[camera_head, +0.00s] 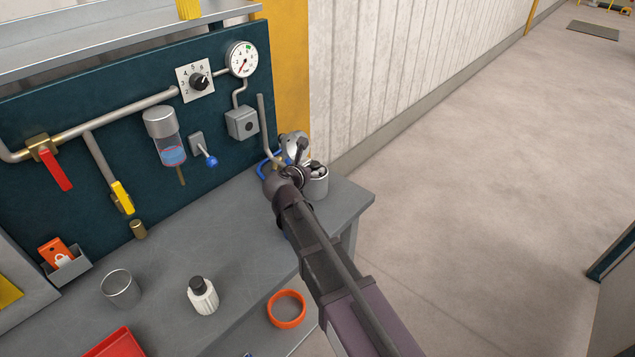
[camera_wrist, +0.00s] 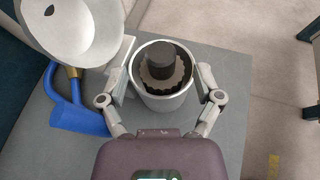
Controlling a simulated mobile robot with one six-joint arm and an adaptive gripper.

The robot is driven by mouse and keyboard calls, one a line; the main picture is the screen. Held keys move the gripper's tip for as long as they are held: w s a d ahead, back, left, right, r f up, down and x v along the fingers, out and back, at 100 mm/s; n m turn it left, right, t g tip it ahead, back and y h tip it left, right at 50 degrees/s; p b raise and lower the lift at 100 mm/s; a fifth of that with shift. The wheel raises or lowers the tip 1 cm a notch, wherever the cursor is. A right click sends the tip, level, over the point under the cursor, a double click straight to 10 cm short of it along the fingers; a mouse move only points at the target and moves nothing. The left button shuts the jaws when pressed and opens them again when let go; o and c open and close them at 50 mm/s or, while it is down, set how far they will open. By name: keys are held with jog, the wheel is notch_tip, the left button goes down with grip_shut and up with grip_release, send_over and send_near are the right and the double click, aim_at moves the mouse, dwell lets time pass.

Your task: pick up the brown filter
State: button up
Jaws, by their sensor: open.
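The brown filter (camera_wrist: 160,68), with a pleated brownish rim and a black cap, stands inside a grey metal cup (camera_wrist: 164,104) in the wrist view. In the head view the cup (camera_head: 316,187) stands near the right end of the bench, partly covered by my arm, and I cannot make out the filter's brown body there. My gripper (camera_wrist: 164,84) is open, with one finger on each side of the cup; contact cannot be told. In the head view it is mostly hidden behind my arm.
A grey funnel-like bowl (camera_wrist: 72,30) and a blue handle (camera_wrist: 78,118) are close left of the cup.

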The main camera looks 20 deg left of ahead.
aim_at(313, 167)
jog(key=shift+b+x, duration=0.45)
jog(key=shift+x, duration=1.15)
grip_shut()
